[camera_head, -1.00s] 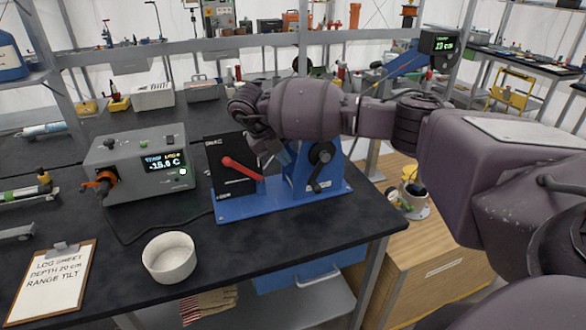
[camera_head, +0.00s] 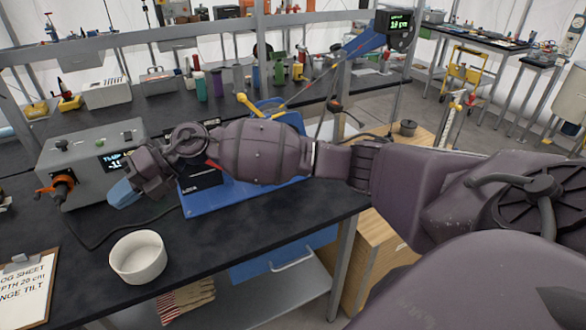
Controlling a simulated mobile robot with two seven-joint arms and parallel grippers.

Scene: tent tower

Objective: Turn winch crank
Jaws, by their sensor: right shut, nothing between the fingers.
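The winch stands on a blue base plate (camera_head: 195,204) on the black bench. My right arm crosses in front of it and hides most of it, including the crank. Part of its blue frame (camera_head: 286,118) and a yellow lever (camera_head: 250,106) show above my arm. A small piece of the red lever shows by my wrist. My right gripper (camera_head: 122,194) has blue fingertips; it is shut and empty, left of the winch in front of the grey box. It is apart from the crank. My left gripper is not in view.
A grey box with a display (camera_head: 88,160) stands at the left. A white bowl (camera_head: 138,257) and a clipboard (camera_head: 28,290) are near the bench front. A blue boom (camera_head: 358,44) with a green-lit readout (camera_head: 399,23) rises behind. The bench behind the bowl is mostly clear.

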